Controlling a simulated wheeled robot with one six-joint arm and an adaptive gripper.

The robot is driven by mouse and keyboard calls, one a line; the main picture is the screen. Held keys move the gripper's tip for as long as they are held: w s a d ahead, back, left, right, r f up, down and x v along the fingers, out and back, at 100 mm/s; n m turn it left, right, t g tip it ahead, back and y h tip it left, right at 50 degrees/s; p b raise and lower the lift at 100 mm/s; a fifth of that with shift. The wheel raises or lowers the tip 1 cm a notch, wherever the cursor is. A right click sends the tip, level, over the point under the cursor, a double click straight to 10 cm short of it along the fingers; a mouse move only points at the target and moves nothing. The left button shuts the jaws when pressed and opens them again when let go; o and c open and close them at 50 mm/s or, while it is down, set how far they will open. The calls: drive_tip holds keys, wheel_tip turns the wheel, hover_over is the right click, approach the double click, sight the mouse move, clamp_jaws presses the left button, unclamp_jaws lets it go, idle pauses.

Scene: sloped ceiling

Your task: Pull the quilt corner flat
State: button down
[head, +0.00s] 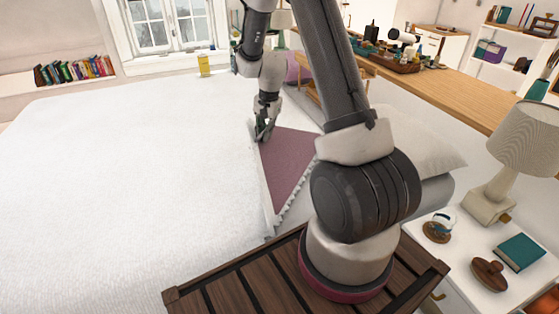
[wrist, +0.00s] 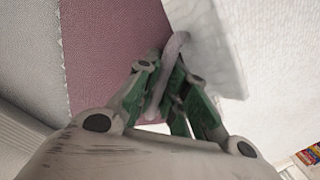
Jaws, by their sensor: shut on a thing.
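The white quilt (head: 110,165) covers the bed in the head view. Near the bed's right side a mauve triangle of cloth (head: 288,160) shows, with a pale frilled edge along its right and a white band along its left. It also shows in the wrist view (wrist: 105,45). My gripper (head: 262,136) is at the triangle's far left tip. In the wrist view its green-padded fingers (wrist: 168,85) are shut on a pale, rolled edge of the quilt corner (wrist: 176,46). The pads hide part of the held edge. My arm hides part of the cloth's right side.
A pillow (head: 430,150) lies right of my arm. A white nightstand (head: 465,275) with a lamp (head: 520,145), a teal book (head: 521,251) and small items stands at the right. A yellow object (head: 204,65) stands by the window. The left bed surface is clear.

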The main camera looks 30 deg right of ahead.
drive_tip(key=shift+s+d+r, duration=0.1)
drive_tip(key=shift+s+r, duration=0.05)
drive_tip(key=shift+s, duration=0.05)
drive_tip(key=shift+s+d+r+t+y, duration=0.2)
drive_tip(key=shift+s+d+r, duration=0.15)
drive_tip(key=shift+s+r, duration=0.15)
drive_tip(key=shift+s+d+r+t+y, duration=0.1)
drive_tip(key=shift+s+d+r+t, duration=0.15)
drive_tip(key=shift+s+r, duration=0.25)
drive_tip(key=shift+f, duration=0.1)
drive_tip(key=shift+d, duration=0.1)
drive_tip(key=shift+s+d+r+t+y, duration=0.15)
drive_tip(key=shift+s+d+r, duration=0.2)
drive_tip(key=shift+s, duration=0.25)
drive_tip(key=shift+s+d+r+t+y, duration=0.15)
drive_tip(key=shift+s+d+r, duration=0.15)
drive_tip(key=shift+s, duration=0.25)
drive_tip(key=c, duration=2.2)
unclamp_jaws()
drive_tip(key=shift+s+d+r+t, duration=0.2)
drive_tip(key=shift+s+d+r, duration=0.15)
drive_tip(key=shift+s, duration=0.3)
drive_tip(key=shift+s+d+r+t, duration=0.2)
drive_tip(key=shift+s+d, duration=0.15)
drive_tip(key=shift+s, duration=0.25)
